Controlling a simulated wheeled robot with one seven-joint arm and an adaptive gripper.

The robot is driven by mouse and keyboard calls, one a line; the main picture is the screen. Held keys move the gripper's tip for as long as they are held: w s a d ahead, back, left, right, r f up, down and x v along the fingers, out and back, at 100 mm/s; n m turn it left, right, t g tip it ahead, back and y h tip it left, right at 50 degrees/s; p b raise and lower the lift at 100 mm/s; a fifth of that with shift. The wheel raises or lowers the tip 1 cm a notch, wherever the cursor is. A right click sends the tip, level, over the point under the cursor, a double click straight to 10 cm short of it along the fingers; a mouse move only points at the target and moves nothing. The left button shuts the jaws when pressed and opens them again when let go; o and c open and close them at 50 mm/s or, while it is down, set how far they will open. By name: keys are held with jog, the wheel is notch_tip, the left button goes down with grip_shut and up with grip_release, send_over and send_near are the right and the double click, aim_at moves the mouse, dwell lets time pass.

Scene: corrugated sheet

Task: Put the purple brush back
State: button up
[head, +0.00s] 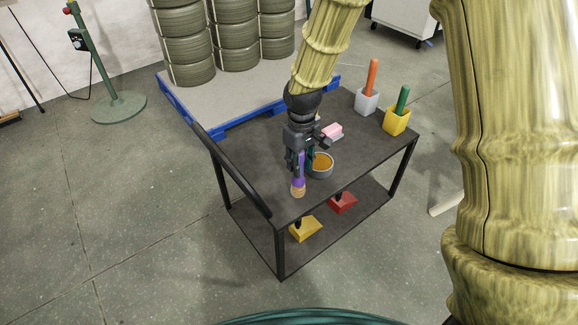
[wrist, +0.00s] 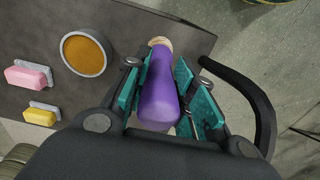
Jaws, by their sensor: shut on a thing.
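The purple brush (head: 299,181) is held in my gripper (head: 300,160), tan end down, near the front left edge of the table's top. In the wrist view the purple handle (wrist: 158,92) lies between the teal finger pads of my gripper (wrist: 160,100), its tan end pointing away from the camera. I cannot tell whether the tan end touches the table. A round grey pot (head: 322,172) with an orange-brown content stands just right of the brush and also shows in the wrist view (wrist: 104,62).
A grey holder (head: 367,103) with an orange handle and a yellow holder (head: 396,122) with a green handle stand at the back right. A pink block (head: 332,131) lies behind the pot; a yellow block (wrist: 39,117) shows beside it. A black rail (head: 235,172) edges the table's left.

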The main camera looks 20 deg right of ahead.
jog(key=w, duration=0.1)
jog(key=w+a, duration=0.2)
jog(key=shift+w+f, duration=0.25)
jog(key=shift+f, duration=1.75)
grip_shut()
jog(key=o, duration=1)
grip_release()
jog(key=shift+r, duration=0.15)
notch_tip(320, 180, up, 12)
jog(key=shift+f+p, duration=0.1)
jog(key=shift+p, duration=0.25)
